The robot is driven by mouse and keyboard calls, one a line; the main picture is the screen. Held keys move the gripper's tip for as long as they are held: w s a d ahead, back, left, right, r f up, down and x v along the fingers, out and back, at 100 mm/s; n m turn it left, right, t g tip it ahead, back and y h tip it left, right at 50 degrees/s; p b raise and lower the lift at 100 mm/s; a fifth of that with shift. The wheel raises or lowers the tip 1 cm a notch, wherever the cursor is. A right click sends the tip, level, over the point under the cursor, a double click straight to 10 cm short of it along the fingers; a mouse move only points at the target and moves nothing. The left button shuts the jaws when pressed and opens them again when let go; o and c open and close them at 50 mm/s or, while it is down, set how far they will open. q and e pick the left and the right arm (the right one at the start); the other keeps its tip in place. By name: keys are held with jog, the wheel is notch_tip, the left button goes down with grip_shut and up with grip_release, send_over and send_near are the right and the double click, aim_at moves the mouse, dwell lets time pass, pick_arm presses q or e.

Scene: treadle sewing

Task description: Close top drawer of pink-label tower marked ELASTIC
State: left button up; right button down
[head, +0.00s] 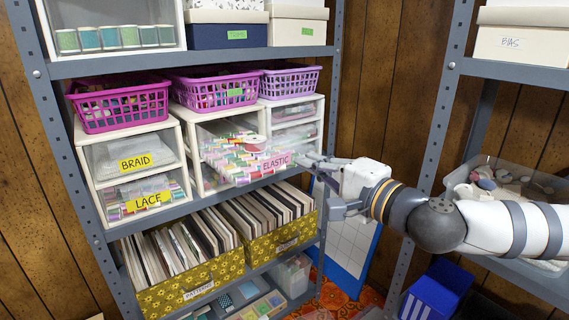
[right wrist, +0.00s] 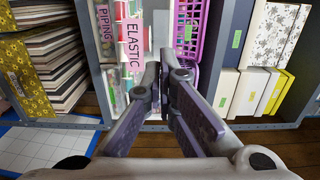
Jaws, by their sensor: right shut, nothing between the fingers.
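The tower with pink labels stands in the middle of the shelf, its white frame (head: 187,127) under a magenta basket. Its clear top drawer (head: 228,152), full of colourful spools, sticks out of the frame toward the front. The pink ELASTIC label (head: 277,162) is on the drawer front; it also reads sideways in the right wrist view (right wrist: 133,42). My right gripper (head: 308,161) is shut and empty, its fingertips close by the right end of the label. I cannot tell whether they touch the drawer front. The left gripper is not in view.
A yellow-label tower (head: 87,160) stands to the left, and another white tower (head: 318,106) to the right. A pink PIPING label (right wrist: 105,32) shows beside ELASTIC. Magenta baskets (head: 122,102) sit on top. Yellow boxes (head: 190,287) fill the shelf below. A grey post (head: 425,160) stands right.

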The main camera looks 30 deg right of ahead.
aim_at(282, 149)
jog(key=w, duration=0.4)
jog(key=shift+w+a+b, duration=0.25)
jog(key=shift+w+b, duration=0.1)
jog(key=shift+b, duration=0.05)
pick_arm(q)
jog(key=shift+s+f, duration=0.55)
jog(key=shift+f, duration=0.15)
pick_arm(e)
jog(key=shift+w+r, duration=0.15)
jog(key=shift+w, duration=0.4)
jog(key=shift+w+a, duration=0.1)
